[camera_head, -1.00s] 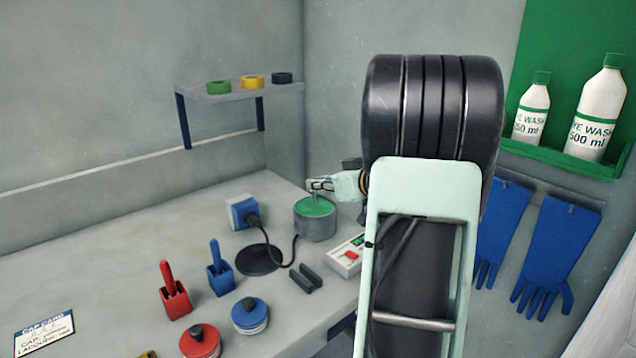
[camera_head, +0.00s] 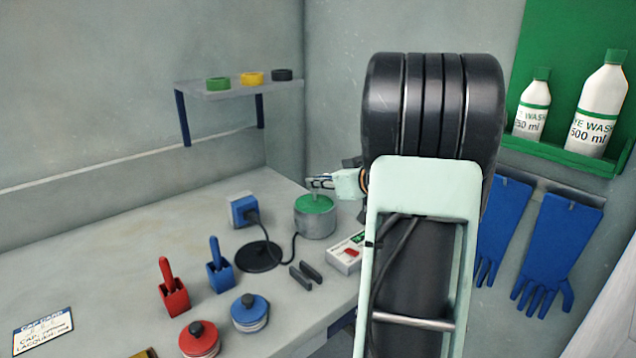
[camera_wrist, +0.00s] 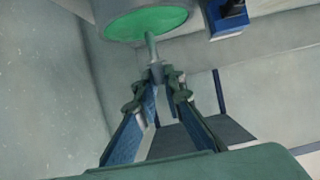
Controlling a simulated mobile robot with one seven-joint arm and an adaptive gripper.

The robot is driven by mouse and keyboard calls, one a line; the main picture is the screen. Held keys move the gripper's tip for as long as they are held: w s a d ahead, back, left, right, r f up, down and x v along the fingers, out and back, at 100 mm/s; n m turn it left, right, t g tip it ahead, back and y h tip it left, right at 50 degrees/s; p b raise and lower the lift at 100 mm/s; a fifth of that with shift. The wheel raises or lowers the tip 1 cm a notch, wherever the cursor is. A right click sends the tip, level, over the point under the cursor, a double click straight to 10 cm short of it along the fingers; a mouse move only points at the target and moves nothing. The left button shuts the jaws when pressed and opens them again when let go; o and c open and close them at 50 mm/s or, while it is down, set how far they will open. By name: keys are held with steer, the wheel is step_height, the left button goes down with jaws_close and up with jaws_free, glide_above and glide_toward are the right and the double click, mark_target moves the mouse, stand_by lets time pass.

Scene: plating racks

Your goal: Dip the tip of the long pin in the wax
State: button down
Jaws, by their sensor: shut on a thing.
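My gripper (camera_head: 314,182) is above the grey wax pot (camera_head: 318,224), which holds green wax (camera_head: 315,203). In the wrist view my gripper (camera_wrist: 157,78) is shut on a thin grey pin (camera_wrist: 150,44). The pin reaches from the fingertips to the green wax (camera_wrist: 148,24) in the pot (camera_wrist: 112,8). Its far end overlaps the wax's near edge in that view; whether it touches or enters the wax I cannot tell. In the head view the pin is a small, faint sliver under the fingers.
A blue block (camera_head: 242,211) with a cable and black disc (camera_head: 258,256) stands left of the pot. A white control box (camera_head: 345,253) is close to the pot's right. Red (camera_head: 172,298) and blue (camera_head: 220,278) holders and two round tins stand in front. The left bench is mostly clear.

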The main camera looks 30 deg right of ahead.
steer(key=shift+f+b, duration=0.35)
steer(key=shift+b, duration=0.1)
stand_by(0.8)
steer(key=shift+r, duration=0.1)
step_height(320, 180, up, 7)
steer(key=shift+p, duration=0.3)
stand_by(0.5)
steer(key=shift+s, duration=0.15)
stand_by(0.6)
